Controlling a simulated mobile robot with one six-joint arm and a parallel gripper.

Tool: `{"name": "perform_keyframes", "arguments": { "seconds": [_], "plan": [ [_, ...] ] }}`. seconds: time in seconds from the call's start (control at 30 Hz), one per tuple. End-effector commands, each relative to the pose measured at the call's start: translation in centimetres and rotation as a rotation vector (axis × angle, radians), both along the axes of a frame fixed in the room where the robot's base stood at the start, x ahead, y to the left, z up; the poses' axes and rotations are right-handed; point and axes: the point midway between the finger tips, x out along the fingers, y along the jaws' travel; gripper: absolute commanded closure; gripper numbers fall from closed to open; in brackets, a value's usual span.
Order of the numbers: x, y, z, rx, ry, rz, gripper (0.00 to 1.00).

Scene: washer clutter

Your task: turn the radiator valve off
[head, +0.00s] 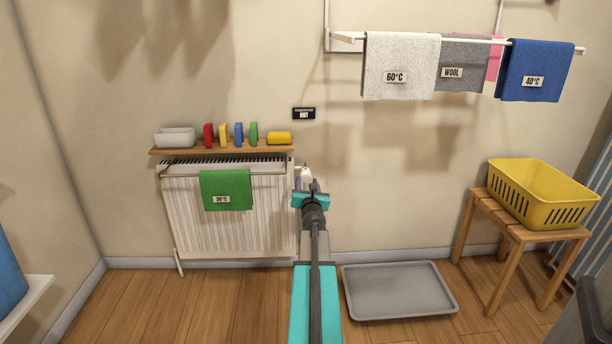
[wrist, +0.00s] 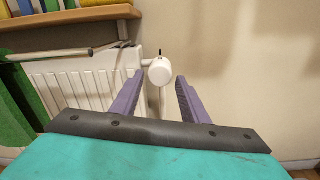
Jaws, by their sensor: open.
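The radiator valve is a white round knob (wrist: 160,72) at the upper right end of the white radiator (wrist: 72,86). A small dark mark shows on top of the knob in the wrist view. In the head view the knob (head: 306,173) shows just beyond my gripper (head: 307,186), which partly hides the pipe below it. My gripper's two purple fingers (wrist: 158,86) are open, one to each side of the knob in the picture. The knob appears beyond the fingertips, and I see no contact. The radiator (head: 225,218) hangs on the wall in the head view.
A wooden shelf (head: 220,150) with several coloured items sits above the radiator. A green cloth (head: 226,189) hangs on its front rail. A grey tray (head: 398,291) lies on the floor to the right. A yellow basket (head: 541,195) stands on a wooden stool (head: 510,232).

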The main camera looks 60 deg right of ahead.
Motion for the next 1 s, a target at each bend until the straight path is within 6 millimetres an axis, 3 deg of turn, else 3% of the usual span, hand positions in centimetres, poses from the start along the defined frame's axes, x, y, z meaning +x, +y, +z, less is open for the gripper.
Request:
{"name": "perform_keyframes", "arguments": {
  "seconds": [0.7,1.0],
  "plan": [
    [3.8,-4.9,0.0,-0.001,0.001,0.0,0.59],
    [4.6,-6.0,0.0,-0.001,0.001,0.0,0.59]
  ]
}}
